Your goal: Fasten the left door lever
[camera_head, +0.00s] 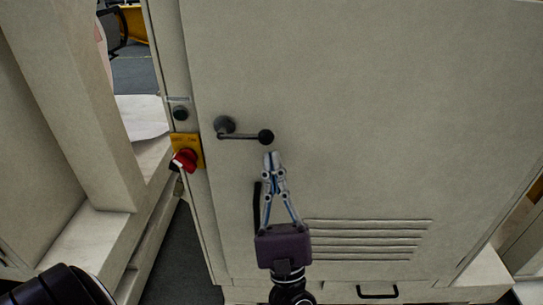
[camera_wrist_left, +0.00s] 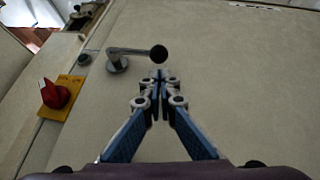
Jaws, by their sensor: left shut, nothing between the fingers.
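The door lever (camera_head: 244,133) is dark, with a round base at its left and a ball knob at its right end. It lies about level on the beige cabinet door (camera_head: 360,110). In the left wrist view the lever (camera_wrist_left: 137,52) shows just beyond my fingertips, with its knob close above them. My left gripper (camera_head: 272,156) is shut and empty, its tips just below the knob in the head view. In the left wrist view the gripper (camera_wrist_left: 157,76) points up toward the knob. I cannot tell whether the tips touch it. My right gripper is not in view.
A red rotary switch (camera_head: 184,160) on a yellow plate (camera_head: 198,150) sits left of the lever, with a small dark round lock (camera_head: 180,113) above it. Vent slots (camera_head: 370,240) and a black handle (camera_head: 377,292) lie lower right. A beige post (camera_head: 75,90) stands at left.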

